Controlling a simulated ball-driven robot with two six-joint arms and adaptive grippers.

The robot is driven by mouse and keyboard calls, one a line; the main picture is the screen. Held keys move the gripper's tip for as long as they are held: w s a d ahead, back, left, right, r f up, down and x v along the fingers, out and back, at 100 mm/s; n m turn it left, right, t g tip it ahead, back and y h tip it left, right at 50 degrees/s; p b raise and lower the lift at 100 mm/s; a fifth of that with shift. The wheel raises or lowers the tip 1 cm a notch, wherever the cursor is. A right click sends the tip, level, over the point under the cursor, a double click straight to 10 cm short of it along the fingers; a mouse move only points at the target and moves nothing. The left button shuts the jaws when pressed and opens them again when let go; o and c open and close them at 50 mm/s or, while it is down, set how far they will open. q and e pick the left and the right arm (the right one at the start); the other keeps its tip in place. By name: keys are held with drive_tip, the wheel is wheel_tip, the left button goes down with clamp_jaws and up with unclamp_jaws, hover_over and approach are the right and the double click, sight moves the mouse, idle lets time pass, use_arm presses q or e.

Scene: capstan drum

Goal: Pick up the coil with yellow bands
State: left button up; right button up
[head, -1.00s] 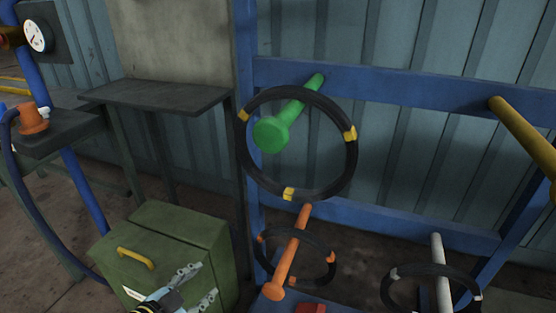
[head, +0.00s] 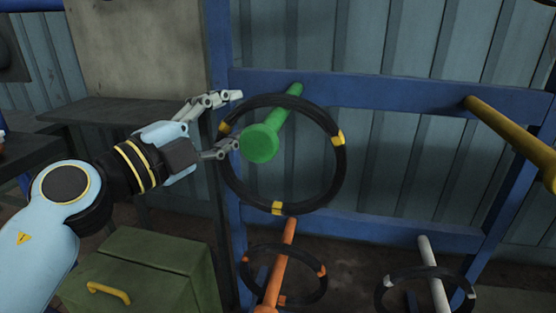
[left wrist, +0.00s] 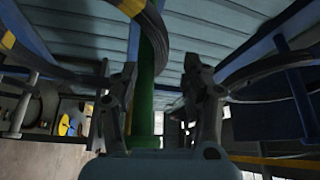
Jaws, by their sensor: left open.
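The black coil with yellow bands (head: 338,138) hangs on the green peg (head: 260,143) of the blue rack. The coil also shows at the top of the left wrist view (left wrist: 152,25). My left gripper (head: 237,120) is open and empty. Its fingertips are at the coil's upper left side, one above the other, near a yellow band. In the left wrist view the green peg (left wrist: 147,75) shows between the two fingers (left wrist: 150,88). I cannot tell whether a finger touches the coil. My right gripper is not in view.
A coil with orange bands (head: 322,271) hangs on an orange peg (head: 278,265) below. A coil with grey bands (head: 470,293) hangs on a white peg (head: 433,270). A yellow peg (head: 508,128) is bare at the right. A green box (head: 150,255) stands below my left arm.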

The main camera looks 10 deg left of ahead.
sight(255, 106)
use_arm(q)
drive_tip(key=x, duration=0.5)
drive_tip(key=shift+b, duration=0.3)
clamp_jaws()
drive_tip(key=shift+f, duration=0.1)
